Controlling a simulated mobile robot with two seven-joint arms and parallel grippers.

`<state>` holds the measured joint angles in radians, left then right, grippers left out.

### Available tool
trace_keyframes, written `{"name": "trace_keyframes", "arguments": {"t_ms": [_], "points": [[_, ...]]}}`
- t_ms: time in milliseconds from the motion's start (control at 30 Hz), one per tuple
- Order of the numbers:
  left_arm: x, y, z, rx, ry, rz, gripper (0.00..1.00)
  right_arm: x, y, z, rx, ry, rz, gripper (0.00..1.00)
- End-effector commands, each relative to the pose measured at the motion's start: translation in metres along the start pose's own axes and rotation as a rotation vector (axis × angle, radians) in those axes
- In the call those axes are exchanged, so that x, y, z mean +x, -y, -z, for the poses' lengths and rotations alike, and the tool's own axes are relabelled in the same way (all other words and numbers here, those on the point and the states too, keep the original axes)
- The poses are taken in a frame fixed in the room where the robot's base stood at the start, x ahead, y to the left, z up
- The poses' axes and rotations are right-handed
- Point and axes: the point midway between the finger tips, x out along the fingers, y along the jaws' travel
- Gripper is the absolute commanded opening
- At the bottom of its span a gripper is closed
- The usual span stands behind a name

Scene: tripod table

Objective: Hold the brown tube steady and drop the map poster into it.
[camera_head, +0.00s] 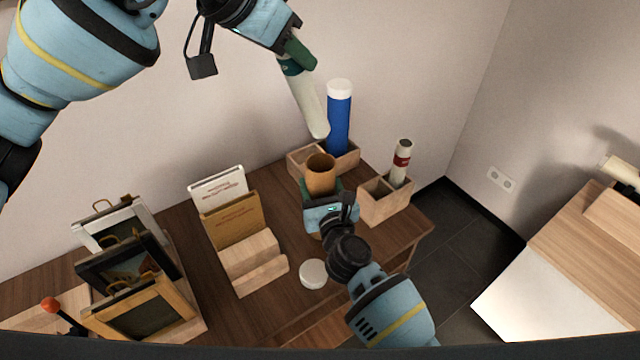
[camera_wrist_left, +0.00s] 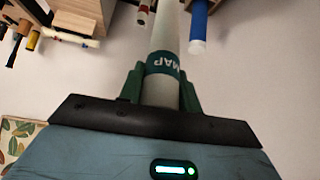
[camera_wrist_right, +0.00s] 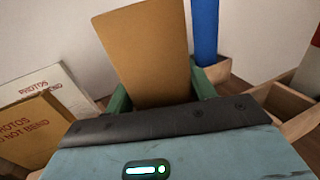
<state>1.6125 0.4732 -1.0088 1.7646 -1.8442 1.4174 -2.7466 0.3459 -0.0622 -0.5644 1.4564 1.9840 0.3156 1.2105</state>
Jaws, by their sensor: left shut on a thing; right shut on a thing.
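The brown tube (camera_head: 320,178) stands about upright, its open mouth facing up. My right gripper (camera_head: 322,192) is shut around it; the right wrist view shows the tube (camera_wrist_right: 145,55) between the green fingers. The map poster (camera_head: 308,105) is a pale roll with a dark green MAP band, clear in the left wrist view (camera_wrist_left: 163,62). My left gripper (camera_head: 297,60) is shut on its upper part. The poster hangs tilted, its lower end appearing just above the tube's mouth and apart from it. The tube's lower part is hidden by my right gripper.
A blue tube (camera_head: 338,125) with a white cap stands behind the brown tube. A red-banded tube (camera_head: 401,160) stands in a wooden box (camera_head: 372,207) to the right. A white lid (camera_head: 312,272) lies on the table. Envelopes (camera_head: 235,222) and picture frames (camera_head: 145,312) stand left.

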Motion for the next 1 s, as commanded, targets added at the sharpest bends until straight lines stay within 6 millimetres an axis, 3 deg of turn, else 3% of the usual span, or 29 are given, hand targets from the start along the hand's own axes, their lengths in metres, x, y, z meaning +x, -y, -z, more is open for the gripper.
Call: {"name": "trace_keyframes", "arguments": {"t_ms": [1000], "points": [[0.045,0.0,-0.042,-0.001,0.001,-0.001,0.0,0.0,0.0,0.0,0.0,0.0,0.0,0.3]]}}
